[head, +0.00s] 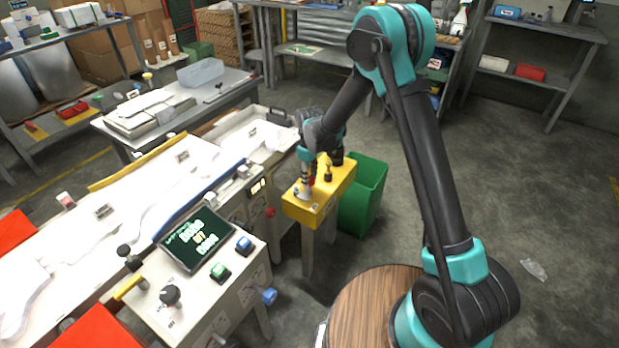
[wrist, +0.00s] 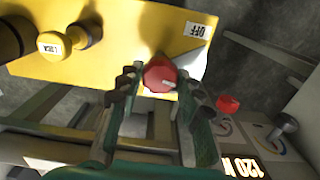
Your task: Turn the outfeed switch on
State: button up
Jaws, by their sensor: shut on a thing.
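A red knob (wrist: 160,74) with a white mark stands on a yellow box (wrist: 110,50), next to a label reading OFF (wrist: 195,30). I take this knob to be the outfeed switch; no outfeed label is readable. My gripper (wrist: 158,84) is shut on it, with one finger on each side. In the head view my gripper (head: 309,184) is over the left part of the yellow box (head: 320,208), and the knob is mostly hidden there. A yellow round knob (wrist: 52,44) with a small label is also on the box.
Another red knob (wrist: 228,104) sits on the neighbouring machine beside a lit display (wrist: 242,166). A green bin (head: 364,195) stands right of the box. A control console (head: 200,285) with a screen (head: 198,240) is in front. The floor to the right is mostly open.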

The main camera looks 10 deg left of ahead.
jog(key=m, duration=0.4)
jog(key=shift+m, duration=0.3)
jog(key=m, duration=0.3)
jog(key=shift+m, duration=0.3)
jog(key=m, duration=0.3)
jog(key=shift+m, duration=2.2)
jog(key=o, duration=1.1)
jog(key=shift+o, duration=0.2)
jog(key=shift+r, duration=0.1)
notch_tip(320, 180, up, 12)
